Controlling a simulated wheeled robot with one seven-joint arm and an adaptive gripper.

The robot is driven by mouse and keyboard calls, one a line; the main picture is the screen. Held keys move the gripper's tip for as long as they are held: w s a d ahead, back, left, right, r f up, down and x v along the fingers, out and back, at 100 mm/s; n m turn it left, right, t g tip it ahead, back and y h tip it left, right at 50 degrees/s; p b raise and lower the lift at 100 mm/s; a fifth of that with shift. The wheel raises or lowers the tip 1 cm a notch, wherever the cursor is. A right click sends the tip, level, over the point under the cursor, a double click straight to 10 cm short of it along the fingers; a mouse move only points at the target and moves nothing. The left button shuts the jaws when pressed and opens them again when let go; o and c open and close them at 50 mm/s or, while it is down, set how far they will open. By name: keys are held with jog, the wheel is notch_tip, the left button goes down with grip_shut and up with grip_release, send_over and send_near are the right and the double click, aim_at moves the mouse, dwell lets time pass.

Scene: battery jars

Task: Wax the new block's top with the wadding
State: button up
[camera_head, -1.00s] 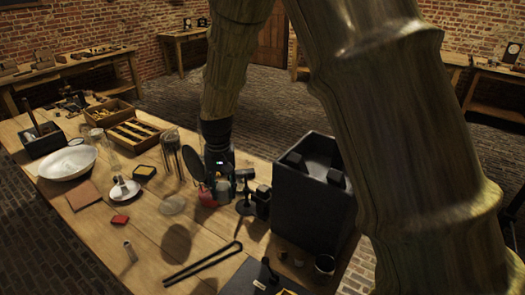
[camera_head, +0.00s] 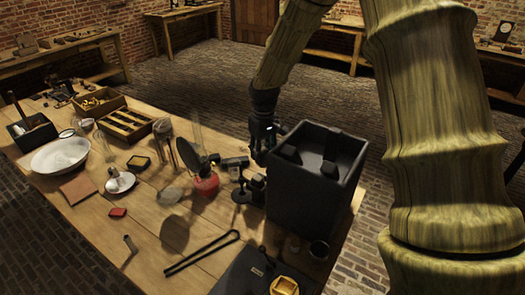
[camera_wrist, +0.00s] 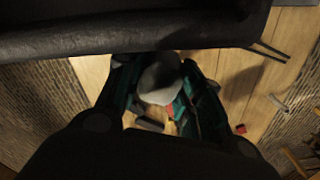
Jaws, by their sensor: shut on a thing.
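My gripper (camera_head: 263,142) is at the left rear side of a big black open box (camera_head: 308,198). In the wrist view my gripper (camera_wrist: 160,85) is shut on a rounded pale grey lump (camera_wrist: 160,78), which looks like the wadding. The head view does not show the lump clearly. A small dark upright block (camera_head: 258,190) stands against the box's left side; I cannot tell whether it is the new block. Dark pieces show inside the box near its rim.
The box's dark side (camera_wrist: 130,35) crosses the top of the wrist view, close to my gripper. A red-based stand with a dark disc (camera_head: 205,184) is left of the box. Black tongs (camera_head: 202,252) lie in front. A white bowl (camera_head: 60,156) stands far left.

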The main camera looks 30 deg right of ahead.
jog(key=shift+w+f+b, duration=0.1)
jog(key=shift+f+b, duration=1.9)
jog(key=shift+f, duration=0.8)
jog(key=shift+f, duration=0.1)
